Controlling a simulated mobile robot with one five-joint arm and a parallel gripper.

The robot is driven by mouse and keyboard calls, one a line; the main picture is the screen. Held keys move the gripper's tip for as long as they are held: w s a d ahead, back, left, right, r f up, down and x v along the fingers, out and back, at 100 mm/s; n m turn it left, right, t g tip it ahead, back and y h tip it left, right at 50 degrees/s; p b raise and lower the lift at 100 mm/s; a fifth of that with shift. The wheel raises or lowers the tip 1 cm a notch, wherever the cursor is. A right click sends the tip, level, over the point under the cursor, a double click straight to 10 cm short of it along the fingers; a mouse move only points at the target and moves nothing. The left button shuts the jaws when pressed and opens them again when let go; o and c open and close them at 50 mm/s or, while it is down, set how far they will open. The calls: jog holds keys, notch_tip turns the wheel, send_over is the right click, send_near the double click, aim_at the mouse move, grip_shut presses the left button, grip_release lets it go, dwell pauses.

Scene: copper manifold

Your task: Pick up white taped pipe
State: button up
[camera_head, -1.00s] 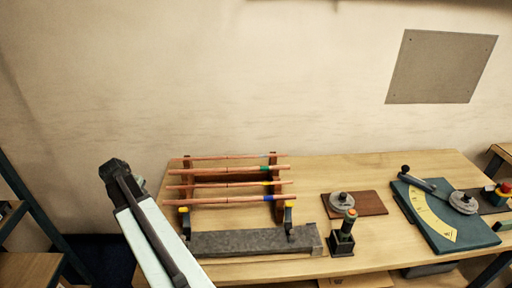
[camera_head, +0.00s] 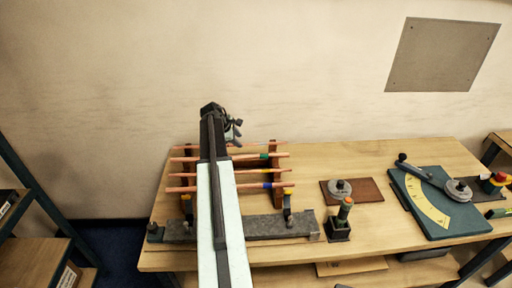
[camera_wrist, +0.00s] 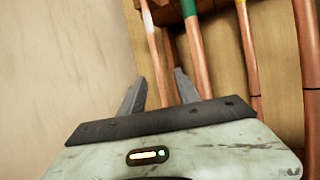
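The white taped pipe is a thin copper pipe with a white band. In the wrist view the pipe (camera_wrist: 153,50) is the leftmost one, its white band (camera_wrist: 146,17) near the top edge. It runs down the picture between my two fingers, which do not visibly close on it. My gripper (camera_wrist: 160,76) is open, with its fingers on either side of the pipe's line; the depth gap is unclear. In the head view my gripper (camera_head: 230,130) is over the back of the pipe rack, and my arm hides the middle of the pipes. The rearmost pipe (camera_head: 262,146) shows only partly there.
Beside it lie pipes with green (camera_wrist: 193,30), yellow and blue tape, close together on the wooden rack (camera_head: 276,165). A grey metal block (camera_head: 275,228) lies in front. The wall stands just behind the bench.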

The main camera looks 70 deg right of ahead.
aim_at(255, 144)
jog(key=b+x, duration=0.3)
jog(key=x, duration=0.2)
jog(key=shift+d+r, duration=0.15)
grip_shut()
dwell(1.1)
